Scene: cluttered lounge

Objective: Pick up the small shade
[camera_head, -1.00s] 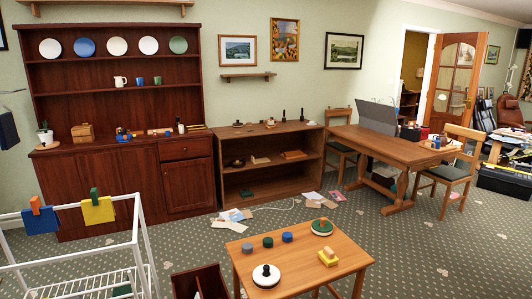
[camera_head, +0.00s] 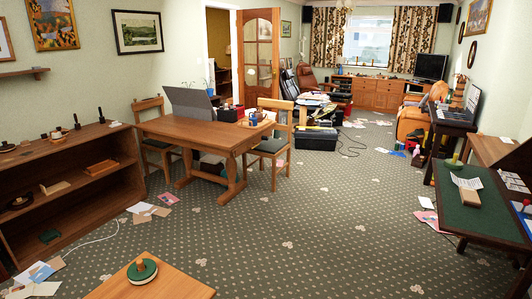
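I cannot make out anything that is clearly a small shade in the head view. A round green piece with a pale rim and a wooden knob (camera_head: 142,271) sits on the low wooden table (camera_head: 178,284) at the bottom. Several small dark round pieces, some with upright handles, stand on top of the dark wooden shelf unit (camera_head: 75,150) at the left. Neither of my grippers is in view.
A wooden desk (camera_head: 200,133) with two chairs stands at mid left, with a black case (camera_head: 315,138) beyond it. A green-topped table (camera_head: 470,208) stands at the right. Papers and a cable lie on the carpet. The carpet in the middle (camera_head: 310,220) is mostly clear.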

